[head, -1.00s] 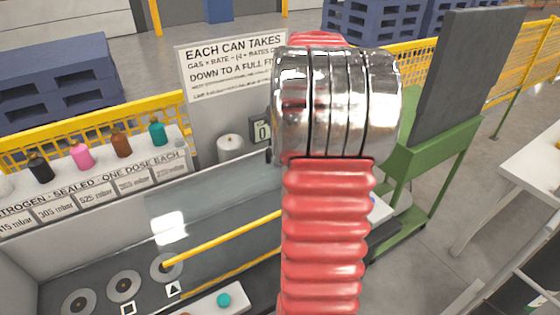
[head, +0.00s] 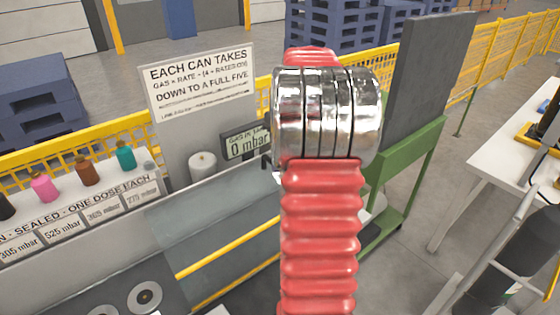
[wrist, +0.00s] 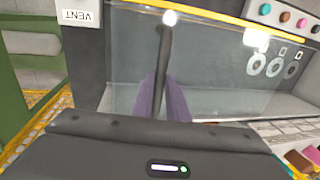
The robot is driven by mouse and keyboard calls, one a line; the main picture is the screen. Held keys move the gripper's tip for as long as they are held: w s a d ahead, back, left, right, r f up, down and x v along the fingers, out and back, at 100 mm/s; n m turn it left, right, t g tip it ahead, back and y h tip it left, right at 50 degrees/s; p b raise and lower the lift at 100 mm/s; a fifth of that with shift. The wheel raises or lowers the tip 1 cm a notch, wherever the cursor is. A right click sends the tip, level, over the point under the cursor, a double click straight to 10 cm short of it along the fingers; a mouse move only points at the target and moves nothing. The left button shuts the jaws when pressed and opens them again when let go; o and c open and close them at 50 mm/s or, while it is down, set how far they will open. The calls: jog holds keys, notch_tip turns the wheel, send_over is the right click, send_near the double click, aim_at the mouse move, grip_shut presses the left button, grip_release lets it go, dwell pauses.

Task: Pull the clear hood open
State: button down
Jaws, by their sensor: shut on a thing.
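The clear hood (head: 190,215) is a see-through pane over a dark bench, with a yellow bar (head: 225,248) along it in the head view. The hood also shows in the wrist view (wrist: 215,85), with a yellow edge (wrist: 205,12) at the top. My gripper (wrist: 160,85) has purple fingers closed on a dark upright handle (wrist: 164,45) in front of the pane. In the head view my red arm hides the gripper and the handle. How far the hood stands open cannot be told.
A row of coloured cans (head: 88,172) stands on a labelled shelf at left. A sign (head: 200,82), a white cylinder (head: 203,166) and a display reading 0 mbar (head: 246,142) stand behind. A green stand (head: 405,170) with a dark panel and a white table (head: 500,155) are at right.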

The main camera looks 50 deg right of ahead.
jog(key=c, duration=1.7)
grip_release()
jog(key=shift+r, duration=0.1)
jog(key=d+r, duration=0.1)
jog(key=r, duration=0.8)
jog(key=d+r, duration=0.1)
jog(key=r, duration=0.3)
jog(key=shift+s+d+r, duration=0.2)
jog(key=shift+s+d, duration=0.05)
jog(key=shift+d, duration=0.1)
